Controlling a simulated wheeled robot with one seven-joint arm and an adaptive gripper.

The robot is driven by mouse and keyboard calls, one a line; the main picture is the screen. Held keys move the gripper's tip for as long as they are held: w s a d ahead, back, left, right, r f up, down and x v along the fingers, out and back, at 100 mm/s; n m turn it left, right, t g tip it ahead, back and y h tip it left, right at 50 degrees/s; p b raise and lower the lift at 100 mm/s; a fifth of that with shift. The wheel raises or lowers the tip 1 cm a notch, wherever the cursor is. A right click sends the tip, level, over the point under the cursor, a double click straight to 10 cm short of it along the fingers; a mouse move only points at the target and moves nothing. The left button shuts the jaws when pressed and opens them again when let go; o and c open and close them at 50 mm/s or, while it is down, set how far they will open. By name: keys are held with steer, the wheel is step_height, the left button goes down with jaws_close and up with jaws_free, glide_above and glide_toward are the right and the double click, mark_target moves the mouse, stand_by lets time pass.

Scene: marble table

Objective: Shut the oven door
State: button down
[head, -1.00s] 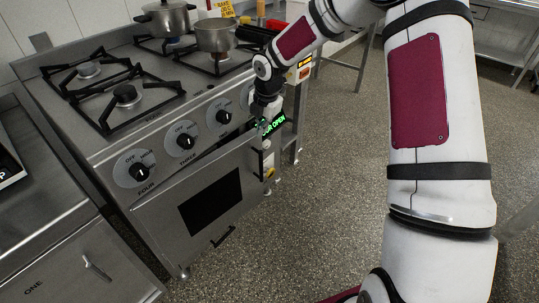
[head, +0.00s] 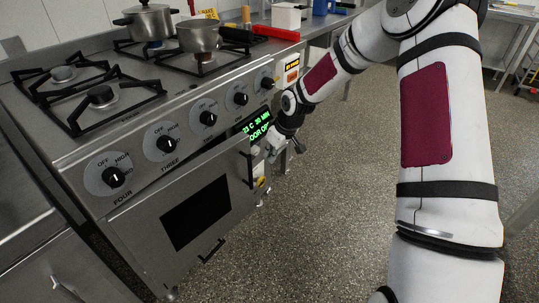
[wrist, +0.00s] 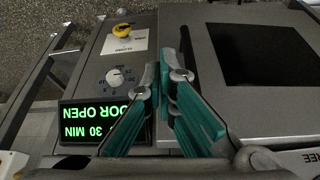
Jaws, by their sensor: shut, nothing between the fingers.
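The oven door (head: 130,225) is the steel front of the stove, with a dark window (head: 196,212). A dark gap runs along its top edge, so it looks slightly ajar; how far is hard to tell. The green display (head: 257,126) shows "DOOR OPEN". The door also shows at the right of the wrist view (wrist: 210,60), with its dark window. My gripper (head: 274,150) is by the door's right upper edge, just below the display. In the wrist view my gripper (wrist: 172,95) has its teal fingers shut and empty, in front of the door edge; contact cannot be told.
A row of knobs (head: 167,143) sits above the door. Two pots stand on the burners, one steel pot (head: 198,36) nearer. The speckled floor (head: 330,220) is clear in front.

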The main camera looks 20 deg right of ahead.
mark_target(246, 152)
steer(key=w+a+f+b, duration=0.3)
steer(key=w+f, duration=0.3)
steer(key=shift+a+f, duration=0.15)
steer(key=shift+f, duration=0.2)
steer(key=shift+n, duration=0.8)
steer(key=w+a, duration=0.1)
steer(key=w, duration=0.1)
steer(key=w+a, duration=0.1)
steer(key=w, duration=0.3)
steer(key=shift+a+f+b, duration=0.1)
steer(key=shift+a+b, duration=0.2)
steer(key=shift+a, duration=0.1)
steer(key=shift+s+d, duration=0.1)
steer(key=shift+s, duration=0.1)
